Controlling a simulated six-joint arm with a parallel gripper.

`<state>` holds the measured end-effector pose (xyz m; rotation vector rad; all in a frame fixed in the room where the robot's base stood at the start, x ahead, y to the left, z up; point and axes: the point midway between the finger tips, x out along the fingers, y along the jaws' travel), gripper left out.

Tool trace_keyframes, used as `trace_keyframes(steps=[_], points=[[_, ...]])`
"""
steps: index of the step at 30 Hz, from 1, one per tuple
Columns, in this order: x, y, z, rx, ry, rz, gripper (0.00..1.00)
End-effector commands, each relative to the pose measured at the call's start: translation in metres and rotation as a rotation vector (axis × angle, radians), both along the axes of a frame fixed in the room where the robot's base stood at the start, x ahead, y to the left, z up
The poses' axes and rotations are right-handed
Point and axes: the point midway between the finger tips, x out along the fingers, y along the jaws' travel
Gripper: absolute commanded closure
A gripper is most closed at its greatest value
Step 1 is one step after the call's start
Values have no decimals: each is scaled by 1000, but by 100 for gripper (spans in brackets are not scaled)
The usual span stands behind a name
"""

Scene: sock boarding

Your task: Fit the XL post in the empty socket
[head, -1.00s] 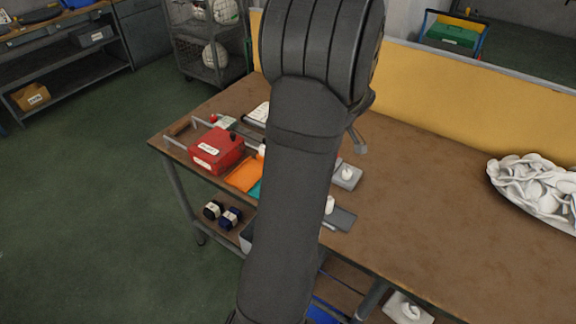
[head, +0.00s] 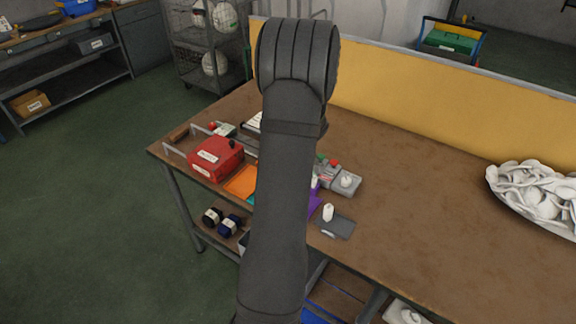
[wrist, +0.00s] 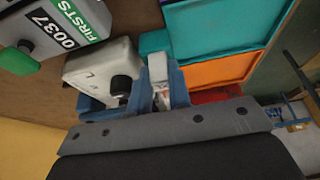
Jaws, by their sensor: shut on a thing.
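In the wrist view, my gripper (wrist: 158,98) has blue fingers shut on a pale, block-like piece (wrist: 157,68). I take it to be the XL post, but no size mark on it can be read. Just left of the fingers is a whitish block (wrist: 98,62) with a dark round knob and a faint letter on its side. I cannot tell whether the fingers touch it. No empty socket can be made out clearly. In the head view, my own arm hides the gripper and what it holds.
A counter marked FIRSTS (wrist: 62,30) is close by at upper left. Teal (wrist: 208,28) and orange (wrist: 220,70) trays lie right of the fingers. A red box (head: 214,160), a white cylinder (head: 328,212) and a sock-filled dish (head: 493,182) are on the table, whose middle right is clear.

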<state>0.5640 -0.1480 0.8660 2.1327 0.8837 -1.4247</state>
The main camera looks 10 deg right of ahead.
Motion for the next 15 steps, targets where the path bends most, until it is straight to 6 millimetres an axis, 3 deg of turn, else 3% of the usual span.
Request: trace_keyframes(steps=[9,10,11,15], points=[[0,0,-3,-1,-1,0,100],[0,0,-2,-1,-1,0,79],[0,0,-2,-1,-1,0,74],[0,0,-2,-1,-1,0,74]])
